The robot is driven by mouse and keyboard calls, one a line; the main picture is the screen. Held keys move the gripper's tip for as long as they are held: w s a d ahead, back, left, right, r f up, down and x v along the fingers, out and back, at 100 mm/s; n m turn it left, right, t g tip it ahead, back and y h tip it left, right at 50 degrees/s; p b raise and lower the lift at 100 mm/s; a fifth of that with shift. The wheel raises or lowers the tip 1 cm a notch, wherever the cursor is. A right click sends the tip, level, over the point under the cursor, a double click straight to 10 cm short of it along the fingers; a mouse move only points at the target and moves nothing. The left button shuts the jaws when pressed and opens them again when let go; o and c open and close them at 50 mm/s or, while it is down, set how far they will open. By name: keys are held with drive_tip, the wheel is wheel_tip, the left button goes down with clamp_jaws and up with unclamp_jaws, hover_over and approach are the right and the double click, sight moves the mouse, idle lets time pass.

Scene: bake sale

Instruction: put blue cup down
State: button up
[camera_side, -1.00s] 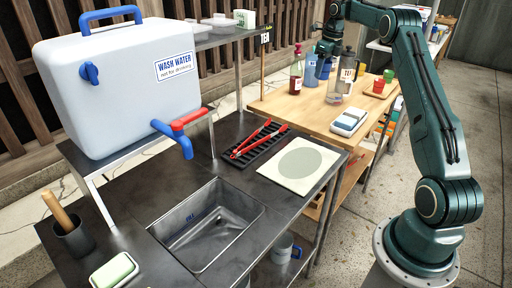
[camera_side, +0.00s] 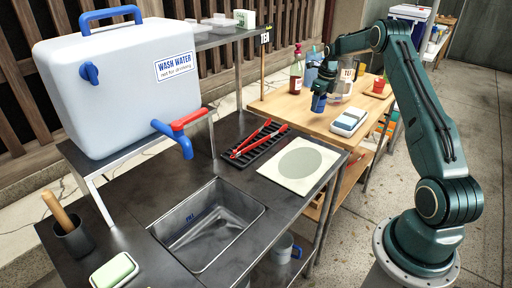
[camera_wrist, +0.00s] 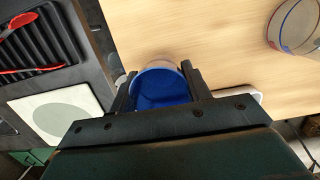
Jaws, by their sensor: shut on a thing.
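The blue cup (camera_wrist: 162,88) sits between the fingers of my gripper (camera_wrist: 158,84) in the wrist view, and I look down into its blue inside. In the side view my gripper (camera_side: 322,84) is shut on the blue cup (camera_side: 318,103) and holds it near the front left part of the wooden table (camera_side: 280,108). I cannot tell whether its base touches the wood. My gripper partly hides the cup.
A white mat with a grey circle (camera_side: 302,163) and a black rack with red tongs (camera_side: 257,142) lie on the metal counter. A sink (camera_side: 207,225) is in front. A red-capped bottle (camera_side: 296,72), clear jug (camera_side: 340,90), white scale-like device (camera_side: 349,122) and red cup (camera_side: 379,86) stand on the wooden table.

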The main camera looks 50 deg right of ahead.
sight(317, 112)
drive_tip(key=shift+f, duration=2.1)
drive_tip(key=shift+f, duration=0.15)
drive_tip(key=o, duration=1)
drive_tip(key=r, duration=0.4)
drive_tip(key=s+r, duration=0.1)
drive_tip(key=r, duration=0.7)
drive_tip(key=shift+s+r, duration=0.1)
drive_tip(key=shift+s, duration=0.3)
